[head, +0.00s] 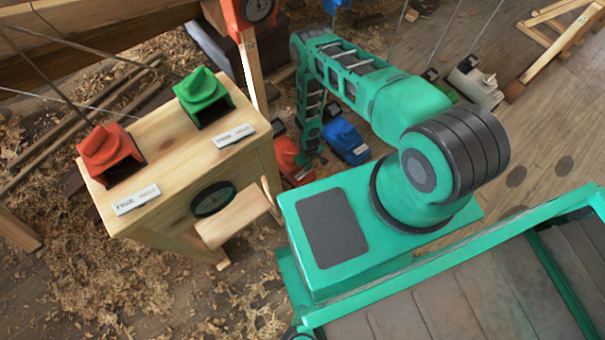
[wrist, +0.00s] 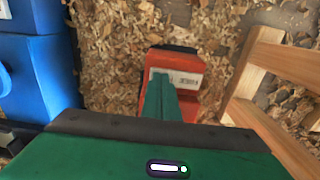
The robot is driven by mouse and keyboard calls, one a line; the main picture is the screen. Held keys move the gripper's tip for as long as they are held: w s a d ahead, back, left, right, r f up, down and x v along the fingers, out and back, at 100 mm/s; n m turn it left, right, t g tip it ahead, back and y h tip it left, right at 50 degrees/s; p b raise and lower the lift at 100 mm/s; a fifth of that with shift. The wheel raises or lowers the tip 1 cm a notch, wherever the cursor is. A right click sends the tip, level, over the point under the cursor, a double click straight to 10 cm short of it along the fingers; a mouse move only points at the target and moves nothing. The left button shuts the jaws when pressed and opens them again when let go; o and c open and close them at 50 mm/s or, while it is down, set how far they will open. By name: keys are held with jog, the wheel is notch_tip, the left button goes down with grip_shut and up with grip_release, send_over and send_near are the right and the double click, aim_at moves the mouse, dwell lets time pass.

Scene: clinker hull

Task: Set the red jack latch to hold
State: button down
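On top of a wooden cabinet (head: 188,190), a red latch knob (head: 104,146) sits in a red housing with a dark opening. A white label (head: 137,199) lies in front of it; its words are too blurred to read surely. Another red unit (head: 290,158) stands on the floor, partly hidden by my arm; the wrist view shows it (wrist: 187,109) with a white label. My gripper (head: 310,150) points down by this floor unit, well right of the cabinet. In the wrist view its green fingers (wrist: 162,90) look closed together, covering part of the unit; contact is unclear.
A green latch (head: 203,95) shares the cabinet top. A blue unit (head: 346,141) stands close beside the gripper, also in the wrist view (wrist: 35,75). A wooden frame (wrist: 265,85) is on its other side. A grey unit (head: 475,84) stands farther right. Shavings cover the floor.

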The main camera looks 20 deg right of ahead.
jog(key=shift+f, duration=0.2)
notch_tip(320, 180, up, 7)
dwell(1.1)
dwell(0.5)
